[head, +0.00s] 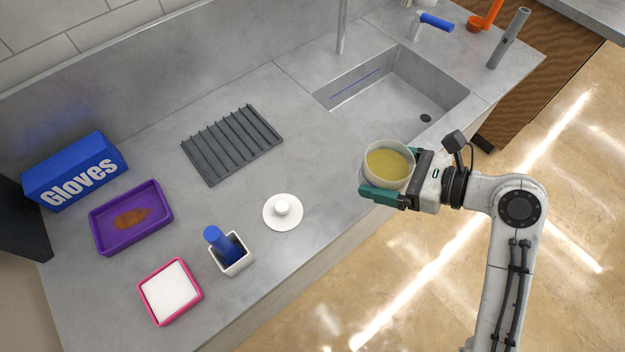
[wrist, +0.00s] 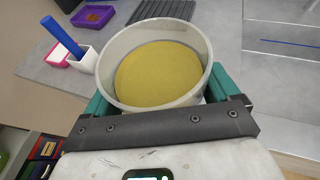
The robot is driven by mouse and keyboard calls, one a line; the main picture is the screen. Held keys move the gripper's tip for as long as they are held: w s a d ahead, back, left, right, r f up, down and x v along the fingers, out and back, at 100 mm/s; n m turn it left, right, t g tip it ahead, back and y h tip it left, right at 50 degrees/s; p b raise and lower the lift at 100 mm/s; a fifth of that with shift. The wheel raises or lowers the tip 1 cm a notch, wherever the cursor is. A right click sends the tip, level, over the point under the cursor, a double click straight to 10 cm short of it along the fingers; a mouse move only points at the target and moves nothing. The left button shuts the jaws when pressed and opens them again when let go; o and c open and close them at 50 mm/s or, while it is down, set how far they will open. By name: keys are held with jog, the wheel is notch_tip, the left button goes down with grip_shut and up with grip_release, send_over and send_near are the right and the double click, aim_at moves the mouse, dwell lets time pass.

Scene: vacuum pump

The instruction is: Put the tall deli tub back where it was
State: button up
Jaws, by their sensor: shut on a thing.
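The tall deli tub (head: 371,151) is a whitish round tub with yellow-green contents. My gripper (head: 379,174) is shut on it, with one green finger on each side. The tub is held near the counter's front edge, in front of the sink; I cannot tell how high it is. In the wrist view the tub (wrist: 197,45) fills the upper middle, open at the top, with the yellow surface inside. The gripper's green fingers (wrist: 163,92) flank it. The tub's underside is hidden.
A white round lid with a knob (head: 283,211), a white holder with a blue-handled tool (head: 231,254), a pink-rimmed tray (head: 196,290), a purple tray (head: 163,198), a ribbed grey rack (head: 231,144) and a blue glove box (head: 75,170) stand on the counter. The sink (head: 455,88) lies behind. Counter between rack and lid is clear.

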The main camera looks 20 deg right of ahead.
jog(key=shift+s+a+r, duration=0.1)
jog(key=shift+s+a, duration=0.1)
jog(key=shift+s, duration=0.05)
jog(key=w+a+f, duration=0.3)
jog(key=w+f, duration=0.1)
jog(key=w, duration=0.4)
send_over(328, 170)
jog(key=s, duration=0.1)
jog(key=f, duration=0.3)
jog(key=f+b, duration=0.1)
jog(key=shift+d+f, duration=0.25)
jog(key=shift+f, duration=0.1)
jog(key=shift+w+a+f, duration=0.2)
jog(key=shift+w+f, duration=0.3)
jog(key=shift+f, duration=1.7)
jog(key=o, duration=0.8)
jog(key=shift+f, duration=0.1)
